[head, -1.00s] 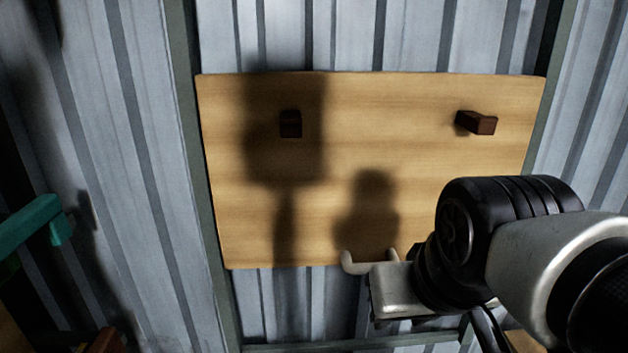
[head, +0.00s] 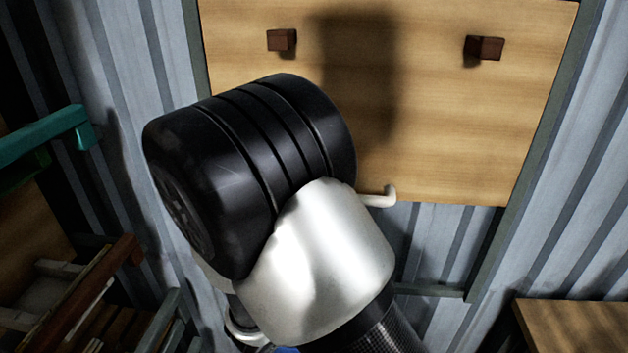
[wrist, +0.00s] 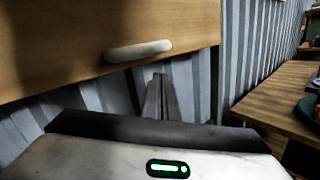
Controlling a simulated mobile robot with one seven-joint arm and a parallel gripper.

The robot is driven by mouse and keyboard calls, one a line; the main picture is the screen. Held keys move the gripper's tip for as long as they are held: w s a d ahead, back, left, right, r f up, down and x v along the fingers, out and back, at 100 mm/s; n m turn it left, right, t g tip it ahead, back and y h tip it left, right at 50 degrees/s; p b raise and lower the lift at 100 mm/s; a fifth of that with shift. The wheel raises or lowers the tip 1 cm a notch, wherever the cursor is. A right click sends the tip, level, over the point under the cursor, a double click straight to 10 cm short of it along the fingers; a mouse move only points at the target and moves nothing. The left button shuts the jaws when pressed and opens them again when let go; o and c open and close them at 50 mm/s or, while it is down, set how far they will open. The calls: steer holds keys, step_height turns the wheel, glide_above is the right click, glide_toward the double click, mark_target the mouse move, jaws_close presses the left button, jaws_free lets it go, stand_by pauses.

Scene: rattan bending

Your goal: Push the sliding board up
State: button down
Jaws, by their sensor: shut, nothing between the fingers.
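The sliding board (head: 450,120) is a light wooden panel in a grey-green frame. It carries two dark brown blocks (head: 282,40) and (head: 485,48), and a pale handle (head: 378,198) at its lower edge. My arm covers the board's lower left part and most of the handle in the head view. In the wrist view the board (wrist: 60,40) fills the upper left, with the whole handle (wrist: 138,50) on it. My gripper (wrist: 160,78) is shut and empty, its fingertips just below the handle in the picture. Whether they touch the board is unclear. The head view hides the gripper.
Corrugated metal wall (head: 430,240) shows below the board, above a lower frame bar (head: 428,290). A wooden table (head: 570,325) stands at lower right. A rack with wooden pieces (head: 80,305) and a teal object (head: 45,135) are at left.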

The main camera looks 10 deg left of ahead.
steer(key=s+a+f+n+t+y, duration=0.1)
steer(key=a+f+n+t+y, duration=0.2)
steer(key=a+n+y, duration=0.4)
steer(key=s+a+f+n+t+y, duration=0.15)
steer(key=a+f+n+y, duration=0.25)
steer(key=a, duration=0.6)
steer(key=w+r+p, duration=0.1)
steer(key=w+r, duration=0.5)
steer(key=w, duration=0.4)
steer(key=shift+d+r+t+p, duration=0.25)
steer(key=shift+r+t+p, duration=0.15)
steer(key=shift+t, duration=0.05)
steer(key=shift+r, duration=0.1)
